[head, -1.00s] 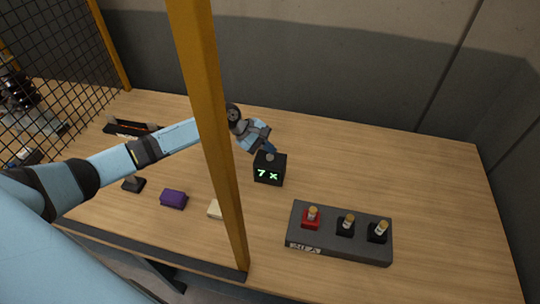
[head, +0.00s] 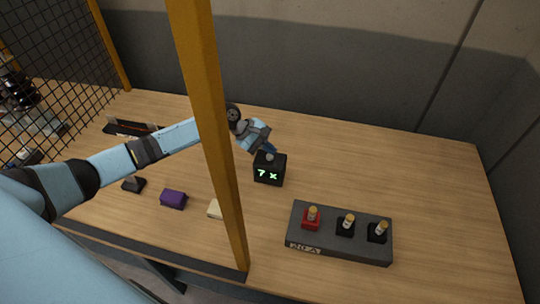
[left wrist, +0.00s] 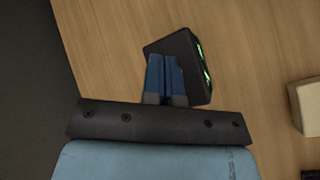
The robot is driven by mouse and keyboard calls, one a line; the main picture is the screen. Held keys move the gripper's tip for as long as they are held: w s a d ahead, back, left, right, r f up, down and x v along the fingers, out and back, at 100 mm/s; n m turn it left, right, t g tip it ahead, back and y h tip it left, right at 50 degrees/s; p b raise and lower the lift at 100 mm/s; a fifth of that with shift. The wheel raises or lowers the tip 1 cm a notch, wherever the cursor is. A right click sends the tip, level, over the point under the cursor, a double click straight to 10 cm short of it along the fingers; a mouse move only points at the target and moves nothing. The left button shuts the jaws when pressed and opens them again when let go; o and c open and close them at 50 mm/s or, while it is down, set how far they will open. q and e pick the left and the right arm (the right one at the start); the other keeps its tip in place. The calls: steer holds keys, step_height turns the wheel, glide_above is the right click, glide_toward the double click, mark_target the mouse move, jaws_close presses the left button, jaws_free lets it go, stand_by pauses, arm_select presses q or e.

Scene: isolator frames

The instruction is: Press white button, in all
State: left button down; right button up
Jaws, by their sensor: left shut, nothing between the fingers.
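A black box (head: 269,176) with a green "7 x" display stands on the table in the middle of the head view. A small pale button (head: 269,157) sits on its top. My left gripper (head: 270,149) is shut, with its blue fingertips just behind and above the button. I cannot tell whether they touch it. In the left wrist view the shut fingers (left wrist: 166,77) cover part of the box (left wrist: 186,50), and the button is hidden. My right gripper is in neither view.
A grey panel (head: 345,252) with one red and two black bases stands front right. A purple block (head: 173,199) and a cream block (head: 215,209) lie left. A yellow post (head: 208,110) crosses in front of my left arm. The table right of the box is clear.

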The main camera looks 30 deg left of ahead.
mark_target(269, 157)
arm_select(q)
steer(key=shift+f, duration=0.35)
steer(key=shift+f, duration=0.6)
stand_by(0.8)
steer(key=shift+r, duration=0.15)
steer(key=shift+r+p, duration=0.8)
steer(key=shift+p, duration=0.45)
step_height(269, 157, up, 5)
steer(key=p, duration=0.5)
steer(key=shift+r, duration=0.1)
